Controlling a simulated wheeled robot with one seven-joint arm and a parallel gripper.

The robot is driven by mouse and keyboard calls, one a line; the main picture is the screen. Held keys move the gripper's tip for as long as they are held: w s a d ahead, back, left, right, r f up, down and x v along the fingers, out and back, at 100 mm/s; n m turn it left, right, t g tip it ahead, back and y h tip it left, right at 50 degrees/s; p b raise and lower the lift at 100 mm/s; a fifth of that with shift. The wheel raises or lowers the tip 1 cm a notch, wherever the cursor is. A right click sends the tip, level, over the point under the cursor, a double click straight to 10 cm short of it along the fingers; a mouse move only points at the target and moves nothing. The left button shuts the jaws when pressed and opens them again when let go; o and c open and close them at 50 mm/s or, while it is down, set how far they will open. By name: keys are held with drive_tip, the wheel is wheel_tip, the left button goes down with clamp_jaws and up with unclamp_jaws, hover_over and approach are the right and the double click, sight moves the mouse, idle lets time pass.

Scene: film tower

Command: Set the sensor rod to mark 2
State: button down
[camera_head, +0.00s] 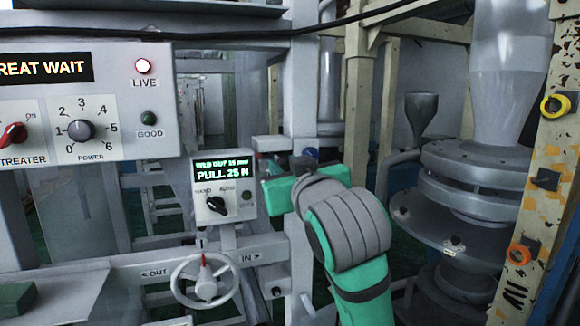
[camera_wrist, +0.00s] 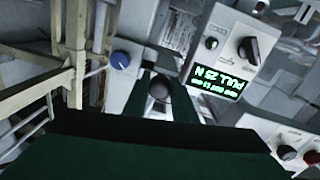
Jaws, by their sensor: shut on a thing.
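My gripper (camera_head: 272,172) reaches to the white machine post, just right of the small display box. In the wrist view its two dark green fingers (camera_wrist: 160,98) are closed around a dark round knob (camera_wrist: 159,85). This knob may be the end of the sensor rod; its shaft is hidden. In the head view the knob is hidden behind the gripper. A blue knob (camera_head: 311,153) sits on the post near the gripper, and it also shows in the wrist view (camera_wrist: 120,60), left of the fingers. I cannot make out any numbered marks for the rod.
The display box (camera_head: 223,185) reads "PULL 25 N" and has a black selector. A handwheel (camera_head: 205,281) between "OUT" and "IN" is below. At the left, a panel has a POWER dial (camera_head: 80,131) and a red switch (camera_head: 13,135). A cable (camera_head: 200,36) crosses above.

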drive_tip(key=c, duration=1.5)
unclamp_jaws()
drive_tip(key=shift+o, duration=0.2)
drive_tip(key=v, duration=1)
drive_tip(key=shift+s, duration=0.4)
drive_tip(key=shift+d, duration=0.15)
